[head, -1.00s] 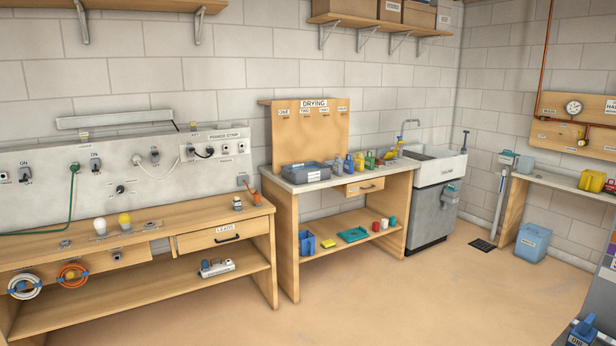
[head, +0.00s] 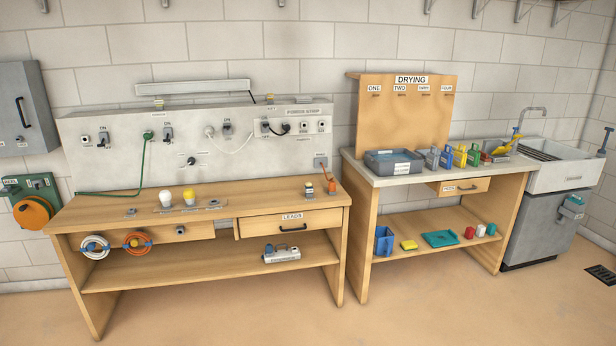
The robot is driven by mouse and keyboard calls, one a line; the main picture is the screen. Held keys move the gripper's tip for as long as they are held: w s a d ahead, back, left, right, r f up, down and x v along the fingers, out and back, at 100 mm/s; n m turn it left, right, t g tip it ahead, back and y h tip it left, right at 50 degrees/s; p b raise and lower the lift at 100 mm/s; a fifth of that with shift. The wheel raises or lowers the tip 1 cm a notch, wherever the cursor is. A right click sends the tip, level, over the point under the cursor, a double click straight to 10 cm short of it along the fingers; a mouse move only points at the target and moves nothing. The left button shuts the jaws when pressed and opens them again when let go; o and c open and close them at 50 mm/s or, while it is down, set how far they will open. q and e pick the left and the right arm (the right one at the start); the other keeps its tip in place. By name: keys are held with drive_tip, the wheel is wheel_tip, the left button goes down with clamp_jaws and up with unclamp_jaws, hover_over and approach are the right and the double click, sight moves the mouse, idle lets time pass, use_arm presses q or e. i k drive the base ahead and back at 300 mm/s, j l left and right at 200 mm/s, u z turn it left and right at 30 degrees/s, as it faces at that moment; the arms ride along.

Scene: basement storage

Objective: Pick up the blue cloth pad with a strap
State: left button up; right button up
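I cannot pick out the blue cloth pad with a strap for certain. Several small upright pieces in blue, yellow and green stand on the counter under the drying board; a blue one (head: 446,158) is among them, too small to tell if it is cloth or has a strap. A blue open-topped holder (head: 384,241) stands on the shelf below, beside a yellow block (head: 409,245) and a teal tray (head: 440,239). Neither of my grippers is in view.
A grey basin (head: 393,167) sits on the counter, left of the upright pieces. A sink (head: 566,178) stands at the right. The workbench (head: 250,205) with a drawer is at the left. The floor (head: 440,315) in front is clear.

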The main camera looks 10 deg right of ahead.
sight(445, 160)
drive_tip(key=i+l, duration=0.25)
drive_tip(key=i+l+u, duration=0.1)
drive_tip(key=l, duration=0.3)
drive_tip(key=i+l+u, duration=0.1)
drive_tip(key=i+l, duration=0.45)
drive_tip(key=l, duration=0.15)
drive_tip(key=i+l+u, duration=0.1)
drive_tip(key=i+l, duration=0.15)
drive_tip(key=l, duration=0.15)
drive_tip(key=i+l, duration=0.2)
drive_tip(key=l, duration=0.15)
drive_tip(key=i+l+u, duration=0.1)
drive_tip(key=l, duration=0.3)
drive_tip(key=i+j, duration=0.05)
drive_tip(key=i, duration=0.05)
